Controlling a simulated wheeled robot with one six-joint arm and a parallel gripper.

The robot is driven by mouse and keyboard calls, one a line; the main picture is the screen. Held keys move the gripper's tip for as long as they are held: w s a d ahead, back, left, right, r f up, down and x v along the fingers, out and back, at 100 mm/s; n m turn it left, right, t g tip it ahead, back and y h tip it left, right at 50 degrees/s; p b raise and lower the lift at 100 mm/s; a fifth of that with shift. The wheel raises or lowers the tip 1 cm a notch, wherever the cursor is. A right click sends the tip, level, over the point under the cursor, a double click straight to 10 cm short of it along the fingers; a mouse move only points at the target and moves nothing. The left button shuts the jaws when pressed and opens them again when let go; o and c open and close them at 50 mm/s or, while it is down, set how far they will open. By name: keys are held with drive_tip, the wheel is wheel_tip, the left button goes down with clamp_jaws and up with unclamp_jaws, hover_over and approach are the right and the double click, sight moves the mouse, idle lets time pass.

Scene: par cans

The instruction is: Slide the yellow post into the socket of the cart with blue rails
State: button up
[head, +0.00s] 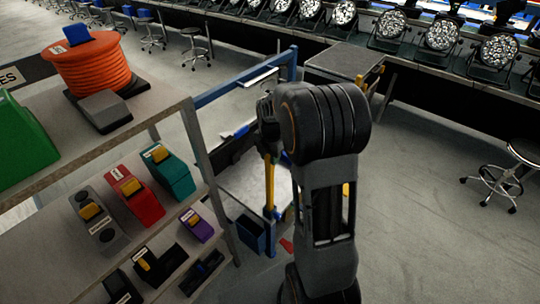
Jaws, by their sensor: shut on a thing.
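The yellow post (269,182) stands nearly upright below my gripper (267,138), left of my arm. My gripper is shut on its upper part; the fingers are dark and partly hidden by my wrist. The cart with blue rails (232,86) stands behind and left of my arm, with a pale lower deck (238,182). The post's lower end meets a small blue piece (271,213) at the cart's near corner. I cannot tell whether this is the socket or whether the post is inside it. My arm hides the cart's right part.
A shelf rack (200,150) with labelled boxes and an orange cable reel (90,65) stands close on the left. A grey-topped table (345,60) is behind. Stools (510,170) and a row of par cans (440,35) are farther off.

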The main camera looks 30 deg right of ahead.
drive_tip(key=o, duration=0.9)
drive_tip(key=shift+o, duration=0.2)
wheel_tip(320, 180, up, 14)
drive_tip(key=shift+b, duration=0.4)
drive_tip(key=shift+f, duration=0.1)
